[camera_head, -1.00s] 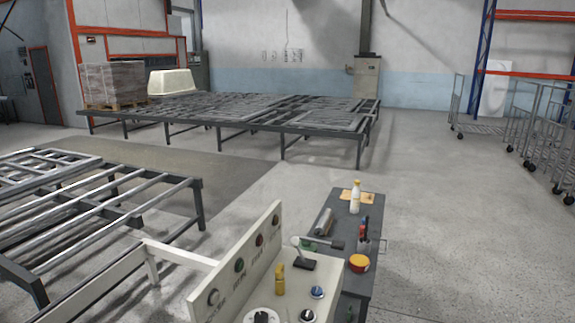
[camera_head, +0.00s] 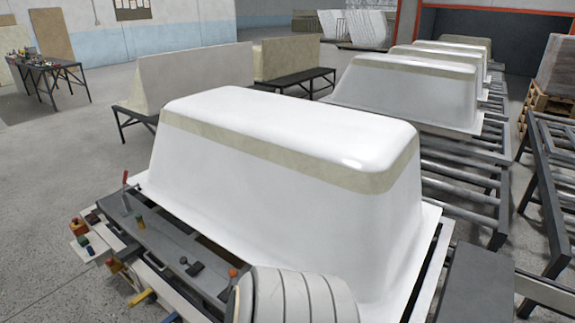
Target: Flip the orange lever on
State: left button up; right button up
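Several small controls and clamps sit along the near left edge of a dark metal frame under a white bathtub shell (camera_head: 270,190). Among them, a red-handled lever (camera_head: 125,177) stands upright at the left corner. Neither of my grippers is in view.
The shell and its frame fill the middle. More white shells (camera_head: 405,90) stand behind on a roller conveyor (camera_head: 460,185). A workbench (camera_head: 45,75) with small items stands far left. Open grey floor (camera_head: 60,140) lies to the left.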

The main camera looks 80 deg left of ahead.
aim_at(232, 273)
jog(key=u, duration=3.15)
jog(key=k+j+u, duration=0.25)
jog(key=k+j, duration=0.2)
